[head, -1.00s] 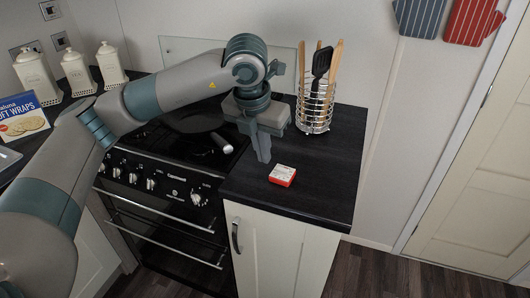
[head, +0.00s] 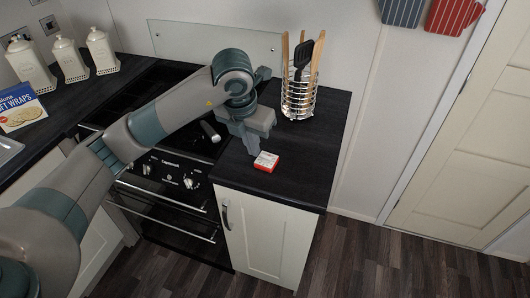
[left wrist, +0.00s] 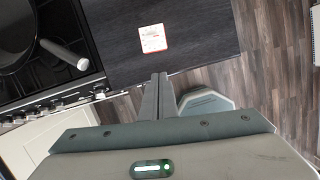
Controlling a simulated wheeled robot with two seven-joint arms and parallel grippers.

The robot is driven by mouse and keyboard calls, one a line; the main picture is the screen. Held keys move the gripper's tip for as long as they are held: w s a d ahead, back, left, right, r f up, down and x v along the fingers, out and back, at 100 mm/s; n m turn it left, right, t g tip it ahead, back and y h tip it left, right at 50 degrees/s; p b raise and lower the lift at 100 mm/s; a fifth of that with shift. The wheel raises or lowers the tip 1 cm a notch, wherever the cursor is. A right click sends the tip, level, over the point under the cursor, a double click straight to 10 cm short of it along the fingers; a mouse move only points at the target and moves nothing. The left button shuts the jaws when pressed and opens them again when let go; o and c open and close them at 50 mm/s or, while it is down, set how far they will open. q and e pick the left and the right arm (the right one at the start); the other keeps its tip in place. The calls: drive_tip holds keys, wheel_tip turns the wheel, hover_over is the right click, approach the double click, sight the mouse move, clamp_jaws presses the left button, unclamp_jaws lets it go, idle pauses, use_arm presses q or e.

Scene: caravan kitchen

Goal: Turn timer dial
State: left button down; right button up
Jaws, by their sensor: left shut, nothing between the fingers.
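A small square red and white box (head: 266,161) lies flat on the dark worktop; it also shows in the left wrist view (left wrist: 153,38). The cooker's control panel carries several round knobs, one larger (head: 190,183); which dial is the timer, I cannot tell. My right gripper is not in view.
A wire utensil holder (head: 298,98) stands behind the box. A pan with a pale handle (left wrist: 65,54) is on the hob left of the gripper. The worktop's front edge (head: 270,199) is close to the box. White canisters (head: 70,60) stand far left.

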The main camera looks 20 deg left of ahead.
sight(267, 161)
use_arm(q)
drive_tip(key=shift+f, duration=0.1)
drive_tip(key=p+x, duration=0.4)
drive_tip(key=x, duration=0.5)
drive_tip(key=shift+w+f+p, duration=0.2)
drive_tip(key=shift+f+p, duration=0.15)
drive_tip(key=w, duration=0.1)
drive_tip(key=w+p, duration=0.1)
drive_tip(key=shift+w+d, duration=0.3)
drive_tip(key=shift+w, duration=0.1)
drive_tip(key=shift+w+p, duration=0.4)
drive_tip(key=shift+w, duration=0.05)
drive_tip(key=shift+f, duration=0.1)
drive_tip(key=shift+w+d+f+b, duration=0.1)
drive_tip(key=shift+w+f+b, duration=0.1)
drive_tip(key=shift+b, duration=0.45)
drive_tip(key=shift+w+r+b, duration=0.2)
drive_tip(key=shift+b, duration=0.3)
